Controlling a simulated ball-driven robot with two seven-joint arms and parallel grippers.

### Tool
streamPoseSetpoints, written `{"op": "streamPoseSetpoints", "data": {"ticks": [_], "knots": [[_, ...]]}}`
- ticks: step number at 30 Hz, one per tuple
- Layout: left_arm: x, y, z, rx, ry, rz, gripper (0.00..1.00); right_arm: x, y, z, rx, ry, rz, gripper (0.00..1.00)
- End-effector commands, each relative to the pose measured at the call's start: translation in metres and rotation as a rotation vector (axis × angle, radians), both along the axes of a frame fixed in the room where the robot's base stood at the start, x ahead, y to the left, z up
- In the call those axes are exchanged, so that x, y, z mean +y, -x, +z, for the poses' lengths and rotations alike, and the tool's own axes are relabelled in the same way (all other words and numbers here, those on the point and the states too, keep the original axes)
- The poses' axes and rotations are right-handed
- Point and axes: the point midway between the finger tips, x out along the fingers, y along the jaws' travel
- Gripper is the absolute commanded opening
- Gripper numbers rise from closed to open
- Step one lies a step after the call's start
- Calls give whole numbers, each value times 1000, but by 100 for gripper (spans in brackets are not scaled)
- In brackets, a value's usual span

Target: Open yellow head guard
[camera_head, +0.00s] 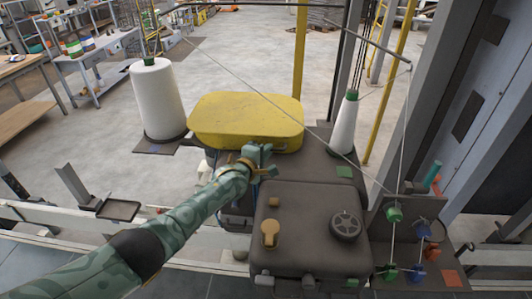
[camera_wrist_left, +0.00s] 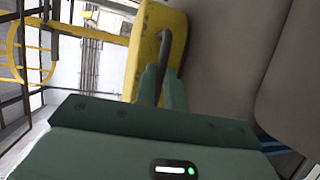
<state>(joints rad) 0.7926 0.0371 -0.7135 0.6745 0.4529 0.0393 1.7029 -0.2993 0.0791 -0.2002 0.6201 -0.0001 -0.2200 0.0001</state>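The yellow head guard (camera_head: 245,118) is a rounded cover at the back of the machine, behind the brown-grey box housing, and looks lowered. My left gripper (camera_head: 266,160) is at its near edge. In the left wrist view, the yellow guard (camera_wrist_left: 150,45) stands beyond the green fingers (camera_wrist_left: 163,88). A dark curved handle bar (camera_wrist_left: 166,50) on it runs down between the two fingers, which sit close on either side of it. The bar's lower end is hidden by the fingers. My right gripper is not in view.
A large white thread cone (camera_head: 157,98) stands left of the guard, a slim white cone (camera_head: 344,125) to its right. A thin thread crosses above the guard. The brown-grey housing (camera_head: 310,240) with a dark knob (camera_head: 346,226) is just right of my left forearm.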

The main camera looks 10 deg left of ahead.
Motion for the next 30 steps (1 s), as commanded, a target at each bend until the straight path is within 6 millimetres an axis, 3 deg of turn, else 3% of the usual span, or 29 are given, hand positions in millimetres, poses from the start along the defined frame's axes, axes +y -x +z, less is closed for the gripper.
{"op": "streamPoseSetpoints", "data": {"ticks": [8, 13, 23, 30], "knots": [[0, 0, 2, 0, 0, 0, 0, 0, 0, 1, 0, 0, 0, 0], [0, -3, 19, -3, 0, 0, 0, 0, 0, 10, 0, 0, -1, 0], [0, -24, 96, -6, 3, 1, 0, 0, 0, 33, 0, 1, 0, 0], [-1, -54, 145, -5, 4, 0, 0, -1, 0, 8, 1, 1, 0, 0]]}}
